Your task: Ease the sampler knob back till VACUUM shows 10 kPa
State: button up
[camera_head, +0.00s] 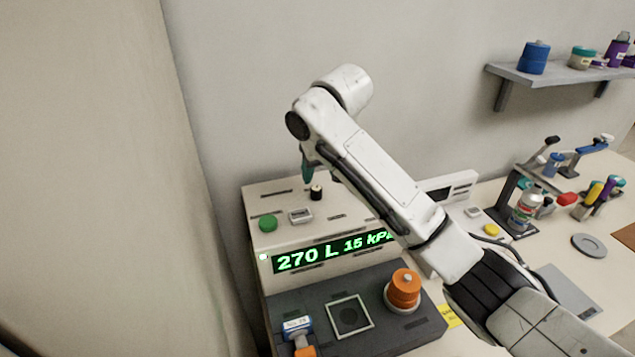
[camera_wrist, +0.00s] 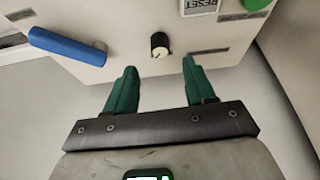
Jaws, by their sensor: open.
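The small black knob (camera_head: 316,192), with a pale top, stands on the upper face of the beige machine (camera_head: 262,197). In the wrist view the knob (camera_wrist: 160,45) lies just beyond my fingertips, roughly centred between them, with a pale pointer mark on its face. My gripper (camera_wrist: 159,64) is open, its two green fingers apart with nothing between them. In the head view my gripper (camera_head: 307,173) shows as green fingers just above and left of the knob, partly hidden by my arm. The display (camera_head: 322,253) reads 270 L and 15 kPa; its right end is partly hidden by my arm.
A green button (camera_head: 268,223) and a RESET button (camera_head: 300,215) sit near the knob. A blue bar (camera_wrist: 68,46) lies left of it in the wrist view. An orange ribbed piece (camera_head: 404,288) stands on the dark front deck. A tool rack (camera_head: 515,205) stands at right.

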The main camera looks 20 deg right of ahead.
aim_at(316, 188)
jog(key=shift+p+x, duration=0.3)
jog(key=shift+x, duration=2.8)
grip_shut()
